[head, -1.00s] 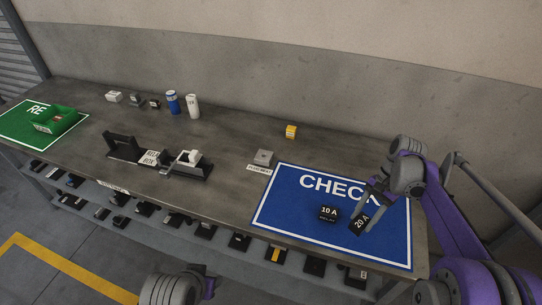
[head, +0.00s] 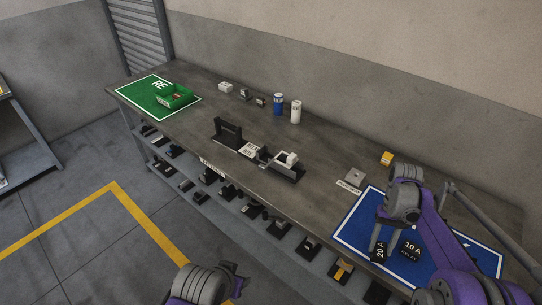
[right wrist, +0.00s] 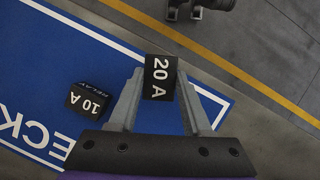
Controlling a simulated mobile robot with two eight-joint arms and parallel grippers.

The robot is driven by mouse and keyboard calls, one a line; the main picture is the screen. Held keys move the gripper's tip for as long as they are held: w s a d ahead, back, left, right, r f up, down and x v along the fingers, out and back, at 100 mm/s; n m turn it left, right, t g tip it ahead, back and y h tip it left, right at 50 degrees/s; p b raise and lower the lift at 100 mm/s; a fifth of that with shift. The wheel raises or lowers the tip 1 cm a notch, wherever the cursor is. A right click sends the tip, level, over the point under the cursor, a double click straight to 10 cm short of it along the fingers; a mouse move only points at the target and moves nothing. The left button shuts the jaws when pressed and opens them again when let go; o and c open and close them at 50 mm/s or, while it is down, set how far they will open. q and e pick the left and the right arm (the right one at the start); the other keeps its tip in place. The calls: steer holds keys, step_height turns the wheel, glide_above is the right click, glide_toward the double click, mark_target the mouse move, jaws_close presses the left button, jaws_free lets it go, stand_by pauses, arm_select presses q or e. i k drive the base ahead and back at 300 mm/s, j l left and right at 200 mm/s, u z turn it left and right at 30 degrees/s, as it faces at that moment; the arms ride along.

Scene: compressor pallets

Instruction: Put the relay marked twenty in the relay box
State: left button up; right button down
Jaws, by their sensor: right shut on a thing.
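The black relay marked 20 A (head: 380,252) is between the fingers of my right gripper (head: 379,240), near the front edge of the blue mat. In the right wrist view the relay (right wrist: 160,77) sits between both fingertips of the shut gripper (right wrist: 158,88), its label showing. A second black relay marked 10 A (head: 411,248) lies on the mat, right of the held one, and shows in the right wrist view (right wrist: 88,101). My left gripper's fingers are not visible.
A dark fixture with a white part (head: 287,162) stands beside the label. Blue (head: 278,104) and white (head: 296,112) cylinders stand behind.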

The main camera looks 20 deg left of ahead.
mark_target(269, 159)
steer(key=i+j+u, duration=0.1)
steer(key=u, duration=0.3)
steer(key=i+j+u, duration=0.1)
steer(key=j+u, duration=0.3)
steer(key=i+j+u, duration=0.1)
steer(key=u, duration=0.3)
steer(key=i+j+u, duration=0.3)
steer(key=i+u, duration=0.35)
steer(key=i, duration=0.2)
steer(key=i+j+z, duration=0.1)
steer(key=z, duration=0.35)
steer(key=i+j+z, duration=0.15)
steer(key=z, duration=0.25)
steer(key=i+j+z, duration=0.2)
steer(key=z, duration=0.25)
